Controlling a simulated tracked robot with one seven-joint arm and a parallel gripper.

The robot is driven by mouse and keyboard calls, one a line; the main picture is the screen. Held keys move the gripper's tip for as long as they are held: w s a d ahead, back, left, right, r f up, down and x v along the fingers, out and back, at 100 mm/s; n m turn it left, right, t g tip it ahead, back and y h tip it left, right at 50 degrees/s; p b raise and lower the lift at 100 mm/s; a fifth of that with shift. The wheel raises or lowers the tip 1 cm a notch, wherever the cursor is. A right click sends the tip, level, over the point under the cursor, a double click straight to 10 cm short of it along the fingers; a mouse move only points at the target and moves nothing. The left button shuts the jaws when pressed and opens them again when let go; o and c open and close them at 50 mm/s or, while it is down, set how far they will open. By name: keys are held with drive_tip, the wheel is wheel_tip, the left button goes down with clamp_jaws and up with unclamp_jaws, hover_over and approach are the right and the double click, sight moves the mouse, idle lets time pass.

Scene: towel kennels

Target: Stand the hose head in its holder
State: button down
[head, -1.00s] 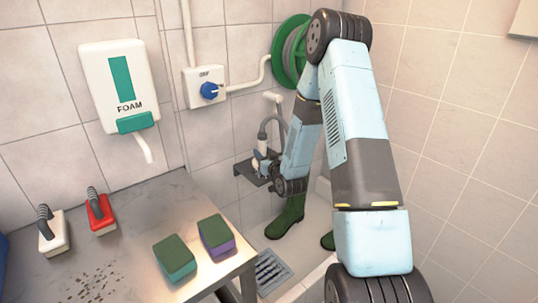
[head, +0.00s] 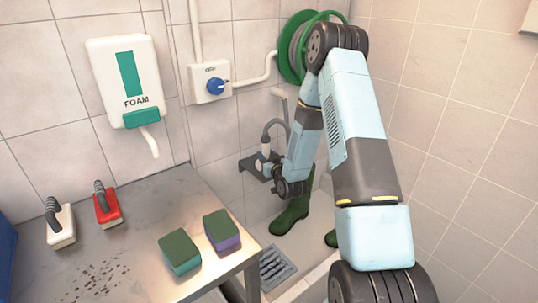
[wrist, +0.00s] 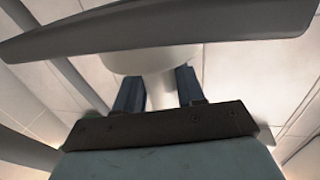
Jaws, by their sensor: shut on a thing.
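My gripper (head: 267,167) is at the dark wall holder (head: 249,163) beneath the wall tap, small in the head view. In the wrist view, its two blue fingers (wrist: 160,88) are shut on the pale hose head (wrist: 157,62), one on each side of its narrow part. The hose head also shows as a small white shape in the head view (head: 264,147), upright at the holder, with a dark hose arching above it. A wide dark bar crosses the top of the wrist view. Whether the hose head is seated or only held there, I cannot tell.
A green hose reel (head: 294,47) hangs behind my arm. Green boots (head: 291,214) stand below on the floor by a drain grate (head: 276,268). A steel table (head: 140,225) with brushes and two sponges (head: 180,253) is at left. A foam dispenser (head: 125,80) is on the wall.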

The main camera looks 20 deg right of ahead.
drive_tip(key=shift+s, duration=0.2)
idle(0.9)
drive_tip(key=shift+f, duration=0.25)
idle(0.4)
drive_tip(key=c, duration=0.6)
unclamp_jaws()
drive_tip(key=shift+f, duration=0.1)
drive_tip(key=s+d, duration=0.2)
drive_tip(key=s, duration=1.1)
drive_tip(key=shift+s+d, duration=0.2)
drive_tip(key=shift+s, duration=0.05)
